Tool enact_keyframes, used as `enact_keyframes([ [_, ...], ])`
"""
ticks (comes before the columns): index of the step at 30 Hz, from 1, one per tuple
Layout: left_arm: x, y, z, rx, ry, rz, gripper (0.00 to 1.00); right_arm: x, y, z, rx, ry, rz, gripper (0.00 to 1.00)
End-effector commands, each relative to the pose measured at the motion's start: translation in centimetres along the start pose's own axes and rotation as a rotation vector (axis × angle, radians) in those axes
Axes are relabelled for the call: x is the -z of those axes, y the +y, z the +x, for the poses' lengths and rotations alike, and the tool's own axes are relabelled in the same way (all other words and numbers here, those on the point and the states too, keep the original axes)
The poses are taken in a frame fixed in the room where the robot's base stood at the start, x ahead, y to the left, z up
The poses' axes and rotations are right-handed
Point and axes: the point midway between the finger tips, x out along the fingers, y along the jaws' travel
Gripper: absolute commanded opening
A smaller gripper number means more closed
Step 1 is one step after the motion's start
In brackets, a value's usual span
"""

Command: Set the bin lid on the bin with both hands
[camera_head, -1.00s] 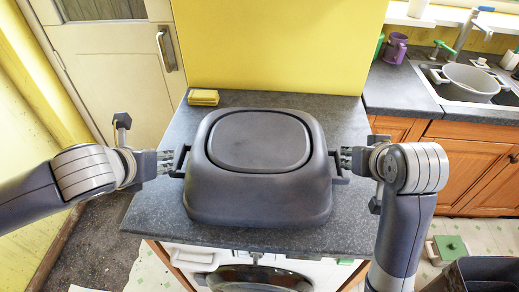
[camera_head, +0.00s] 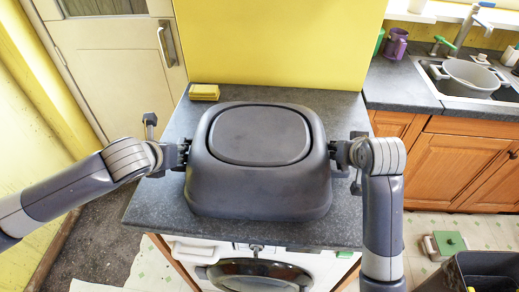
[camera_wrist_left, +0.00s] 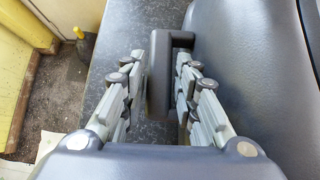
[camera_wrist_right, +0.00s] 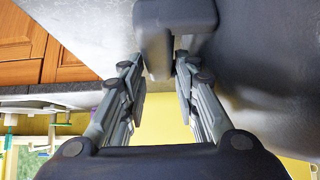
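The dark grey bin lid (camera_head: 258,190) rests on the worktop, with a raised oval panel on top and a handle on each side. My left gripper (camera_head: 184,152) is at its left side. In the left wrist view, the open fingers (camera_wrist_left: 160,95) stand either side of the left handle (camera_wrist_left: 159,72), with a gap on the left. My right gripper (camera_head: 335,153) is at the lid's right side. In the right wrist view, its fingers (camera_wrist_right: 158,80) are apart, with the right handle (camera_wrist_right: 155,40) at their tips. The dark open bin (camera_head: 485,272) is partly visible at lower right.
A yellow sponge (camera_head: 204,92) lies behind the lid on the grey worktop (camera_head: 160,207). A washing machine (camera_head: 255,270) is below. A sink with a grey pot (camera_head: 470,75) is at the right. A green-topped box (camera_head: 449,243) sits on the floor near the bin.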

Motion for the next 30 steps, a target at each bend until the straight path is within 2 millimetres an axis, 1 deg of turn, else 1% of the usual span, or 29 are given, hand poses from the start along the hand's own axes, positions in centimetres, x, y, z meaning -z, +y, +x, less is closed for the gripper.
enact_keyframes([
  [3, 0.03, 0.0, 0.34, 0.0, 0.0, 0.0, 0.28, 0.01, 0.01, 0.34, 0.0, 0.0, 0.0, 0.28],
  [10, 0.04, 0.0, 0.35, 0.0, 0.0, 0.001, 0.28, 0.02, 0.01, 0.35, 0.0, 0.001, 0.0, 0.28],
  [11, 0.03, 0.01, 0.35, 0.0, 0.0, 0.001, 0.24, 0.02, 0.01, 0.34, 0.0, 0.001, 0.0, 0.24],
  [12, 0.03, 0.01, 0.35, 0.0, 0.0, 0.001, 0.15, 0.02, 0.01, 0.34, 0.0, 0.001, 0.0, 0.15],
  [14, 0.03, 0.01, 0.34, 0.0, 0.0, 0.001, 0.01, 0.02, 0.01, 0.34, 0.0, 0.001, 0.0, 0.01],
  [15, 0.03, 0.01, 0.34, 0.0, 0.0, 0.001, 0.0, 0.02, 0.0, 0.33, 0.0, 0.001, 0.0, 0.0],
  [25, -0.14, 0.01, 0.22, 0.0, -0.002, 0.0, 0.0, 0.16, 0.0, 0.22, 0.0, 0.003, 0.0, 0.0],
  [30, -0.6, 0.02, -0.23, 0.0, -0.002, 0.0, 0.0, 0.62, -0.01, -0.24, 0.0, 0.003, 0.0, 0.0],
])
